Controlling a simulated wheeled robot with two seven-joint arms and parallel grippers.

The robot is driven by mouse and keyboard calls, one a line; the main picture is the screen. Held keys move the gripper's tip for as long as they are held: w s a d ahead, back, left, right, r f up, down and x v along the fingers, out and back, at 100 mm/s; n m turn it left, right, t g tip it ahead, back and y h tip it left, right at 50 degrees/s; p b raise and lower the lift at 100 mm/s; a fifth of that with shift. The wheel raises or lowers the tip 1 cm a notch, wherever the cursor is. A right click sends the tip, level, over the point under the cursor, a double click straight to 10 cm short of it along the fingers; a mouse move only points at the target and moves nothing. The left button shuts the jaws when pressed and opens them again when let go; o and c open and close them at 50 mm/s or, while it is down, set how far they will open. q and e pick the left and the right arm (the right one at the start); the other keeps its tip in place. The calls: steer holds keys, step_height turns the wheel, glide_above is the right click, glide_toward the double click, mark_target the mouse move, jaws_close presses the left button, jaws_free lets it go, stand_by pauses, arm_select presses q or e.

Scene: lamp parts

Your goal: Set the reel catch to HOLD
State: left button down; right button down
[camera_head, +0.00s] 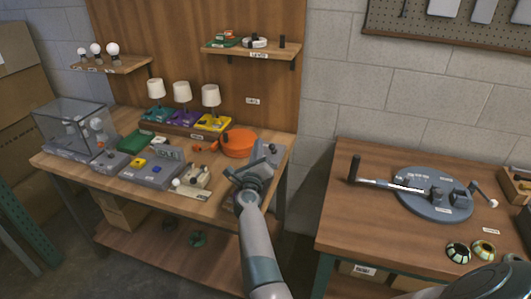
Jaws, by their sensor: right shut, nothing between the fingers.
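An orange round reel (238,142) sits near the right end of the left workbench, with a small orange piece (212,147) beside it. A grey block (268,150) with a dark part on top stands to its right, near the bench's right edge. I cannot tell which part is the reel catch or read a HOLD mark. My right gripper (247,176) is over the bench's front right, in front of the reel and block in the picture. It is shut and empty; contact with anything cannot be told. My left gripper is not in view.
Left of the gripper are a small beige device (194,178) and a grey box with a yellow button (150,172). Three small lamps (183,92) stand behind. A clear case (72,122) is at far left. A second table (350,225) holds a round blue-grey plate (432,197).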

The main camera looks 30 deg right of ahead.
steer(key=w+a+f+m+g+y, duration=0.1)
steer(key=w+f+m+g, duration=0.2)
steer(key=f+m+g, duration=0.5)
steer(key=m, duration=0.3)
steer(key=shift+a+m+g+y, duration=0.15)
steer(key=shift+m+g+y, duration=0.15)
steer(key=shift+g+y, duration=0.1)
